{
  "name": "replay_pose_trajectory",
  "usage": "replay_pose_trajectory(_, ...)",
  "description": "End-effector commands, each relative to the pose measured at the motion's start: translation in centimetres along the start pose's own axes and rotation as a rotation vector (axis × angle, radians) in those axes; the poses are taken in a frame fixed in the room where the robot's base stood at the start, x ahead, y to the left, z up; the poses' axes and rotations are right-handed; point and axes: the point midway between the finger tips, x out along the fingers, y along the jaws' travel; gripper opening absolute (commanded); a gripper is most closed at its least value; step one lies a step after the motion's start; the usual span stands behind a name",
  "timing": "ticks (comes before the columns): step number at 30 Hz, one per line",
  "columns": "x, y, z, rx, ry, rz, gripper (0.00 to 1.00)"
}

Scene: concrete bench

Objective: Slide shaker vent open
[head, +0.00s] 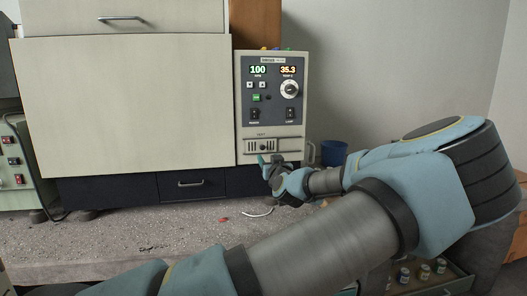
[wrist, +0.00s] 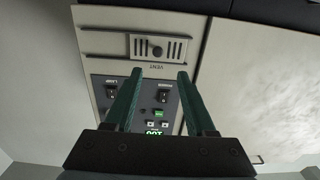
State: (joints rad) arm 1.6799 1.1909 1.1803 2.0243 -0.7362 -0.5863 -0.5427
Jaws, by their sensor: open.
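The shaker is a large cream cabinet with a grey control panel (head: 273,91) at its right, showing a green 100 and an orange 35.3. Below the panel is the vent (head: 264,147), a slotted plate with a dark round knob. The wrist view is upside down and shows the vent (wrist: 157,48) with its knob at the middle of the slots. My gripper (head: 268,160) is just in front of and below the vent in the head view. In the wrist view my gripper (wrist: 160,75) has its two green fingers apart, with nothing between them. The fingertips appear short of the vent knob.
A blue cup (head: 334,153) stands to the right of the shaker. A white cable and a small red scrap (head: 223,219) lie on the speckled bench. A tray with several small vials (head: 423,272) is at the lower right. Another device (head: 14,160) stands at the left edge.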

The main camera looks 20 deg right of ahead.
Motion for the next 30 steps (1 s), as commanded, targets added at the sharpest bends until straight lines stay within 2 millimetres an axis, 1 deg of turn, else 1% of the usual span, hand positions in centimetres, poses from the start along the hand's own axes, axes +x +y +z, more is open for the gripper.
replay_pose_trajectory(2, 0.3, 0.4, -0.4, 0.000, 0.014, 0.008, 0.55)
replay_pose_trajectory(5, 1.3, 0.3, -0.5, 0.000, 0.013, 0.006, 0.55)
replay_pose_trajectory(15, 7.5, 0.3, -0.6, 0.001, 0.010, 0.006, 0.55)
replay_pose_trajectory(18, 8.9, 0.3, -0.5, 0.002, 0.009, 0.005, 0.55)
replay_pose_trajectory(21, 9.9, 0.3, -0.5, 0.001, 0.009, 0.006, 0.55)
replay_pose_trajectory(24, 10.5, 0.3, -0.3, 0.001, 0.008, 0.006, 0.55)
replay_pose_trajectory(30, 10.7, 0.4, -0.3, 0.000, 0.007, 0.006, 0.55)
